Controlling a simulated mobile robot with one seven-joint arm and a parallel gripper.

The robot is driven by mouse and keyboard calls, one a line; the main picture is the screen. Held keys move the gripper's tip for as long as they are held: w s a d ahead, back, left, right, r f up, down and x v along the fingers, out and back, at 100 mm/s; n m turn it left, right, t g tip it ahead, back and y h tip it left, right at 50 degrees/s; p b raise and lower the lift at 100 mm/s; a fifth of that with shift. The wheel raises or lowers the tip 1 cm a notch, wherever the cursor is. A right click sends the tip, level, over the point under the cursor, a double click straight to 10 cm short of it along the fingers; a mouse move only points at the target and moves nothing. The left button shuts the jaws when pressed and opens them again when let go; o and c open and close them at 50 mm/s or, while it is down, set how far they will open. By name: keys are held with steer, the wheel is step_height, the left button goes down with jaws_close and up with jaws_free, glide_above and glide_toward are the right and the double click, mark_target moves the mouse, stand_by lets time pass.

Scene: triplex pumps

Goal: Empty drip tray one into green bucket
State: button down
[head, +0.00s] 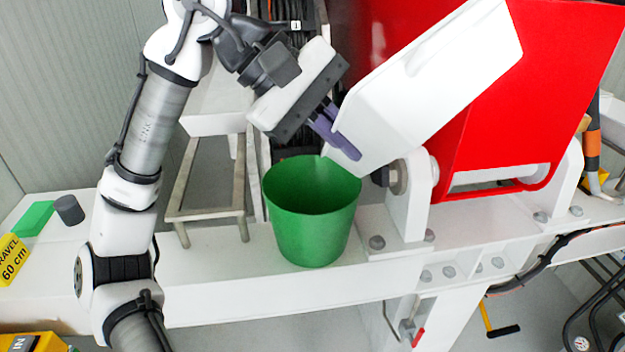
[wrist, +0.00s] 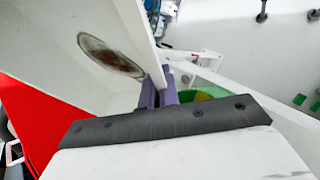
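A white drip tray (head: 430,85) is tilted steeply, its lower left end at the rim of the green bucket (head: 312,225). My gripper (head: 335,132) has its purple fingers closed on the tray's side wall near that lower end. In the wrist view, the fingers (wrist: 160,92) pinch the wall, and a dark brown oily patch shows on the inner face of the drip tray (wrist: 60,65). The bucket stands upright on a white beam; part of it shows green behind the fingers in the wrist view (wrist: 205,95). The bucket's contents cannot be made out.
A red guard (head: 560,90) stands close behind the tray. A white bracket with a bolt (head: 408,185) is right of the bucket. A metal frame step (head: 210,213) stands left of it. A green pad (head: 34,218) and a dark cylinder (head: 69,209) sit at far left.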

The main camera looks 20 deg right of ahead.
steer(key=shift+s+d+f+t, duration=0.15)
steer(key=shift+s+f+t, duration=0.05)
steer(key=shift+f+t, duration=0.3)
steer(key=s+d+f+m+t+y, duration=0.2)
steer(key=s+d+f+t+y, duration=0.2)
steer(key=s+t, duration=0.4)
steer(key=shift+s+d+y+b, duration=0.15)
steer(key=shift+s+y+b, duration=0.15)
steer(key=shift+y+b, duration=0.1)
steer(key=shift+f, duration=0.1)
